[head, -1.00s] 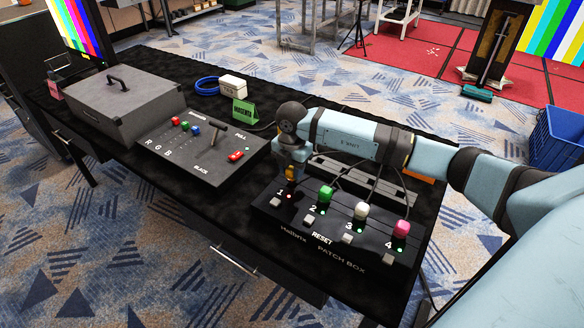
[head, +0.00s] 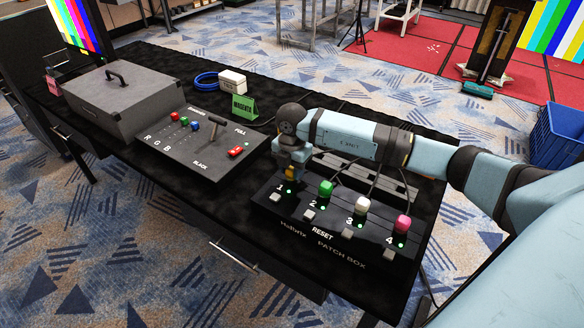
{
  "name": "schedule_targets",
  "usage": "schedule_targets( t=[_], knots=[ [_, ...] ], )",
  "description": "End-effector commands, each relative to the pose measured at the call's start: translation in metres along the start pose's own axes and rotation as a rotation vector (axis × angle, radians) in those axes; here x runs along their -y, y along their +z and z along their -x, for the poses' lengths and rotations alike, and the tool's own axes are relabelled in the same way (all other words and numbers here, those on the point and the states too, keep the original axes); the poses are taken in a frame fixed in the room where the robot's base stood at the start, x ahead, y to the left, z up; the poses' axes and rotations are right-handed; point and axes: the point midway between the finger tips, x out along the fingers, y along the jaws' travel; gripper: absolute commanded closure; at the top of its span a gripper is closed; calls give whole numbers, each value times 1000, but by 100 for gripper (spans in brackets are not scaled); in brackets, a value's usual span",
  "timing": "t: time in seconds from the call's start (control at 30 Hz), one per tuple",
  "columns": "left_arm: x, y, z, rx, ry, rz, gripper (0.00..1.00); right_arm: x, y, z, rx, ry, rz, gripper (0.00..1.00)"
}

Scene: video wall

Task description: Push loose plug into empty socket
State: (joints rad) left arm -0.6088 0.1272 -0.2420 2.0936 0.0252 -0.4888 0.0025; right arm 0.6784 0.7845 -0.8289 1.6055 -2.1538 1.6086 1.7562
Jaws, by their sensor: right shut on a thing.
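The patch box (head: 322,237) is a black box near the table's right front, with sockets numbered 1 to 4. My right gripper (head: 291,166) points down over socket 1 and is shut on a yellow plug (head: 290,173). The plug stands upright at socket 1, mostly hidden by the fingers. The light by socket 1 (head: 288,191) is green. A green plug (head: 326,188), a white plug (head: 362,205) and a pink plug (head: 402,223) stand in sockets 2, 3 and 4, with green lights. My left gripper is out of view.
A control panel (head: 185,155) with coloured knobs and a T-shaped lever lies left of the patch box. A grey case (head: 120,98), a green sign (head: 244,107), a white box (head: 232,82) and a blue cable coil (head: 205,80) are farther back. Cables run behind the patch box.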

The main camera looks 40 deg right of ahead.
Motion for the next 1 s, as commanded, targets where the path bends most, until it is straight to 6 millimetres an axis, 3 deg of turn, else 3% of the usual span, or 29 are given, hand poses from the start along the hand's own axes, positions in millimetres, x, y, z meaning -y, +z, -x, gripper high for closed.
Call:
schedule_targets(
  t=[0.2,0.23,0.33,0.53,0.67,1.0],
  knots=[
    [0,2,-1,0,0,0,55,0,0,-5,0,0,0,89],
    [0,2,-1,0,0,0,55,0,0,-4,0,1,0,61],
    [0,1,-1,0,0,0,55,0,0,-4,0,0,0,38],
    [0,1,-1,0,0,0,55,0,0,-4,0,0,0,36],
    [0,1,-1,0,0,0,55,0,0,-4,0,0,0,8],
    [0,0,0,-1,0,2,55,0,0,-2,0,0,0,6]
  ],
)
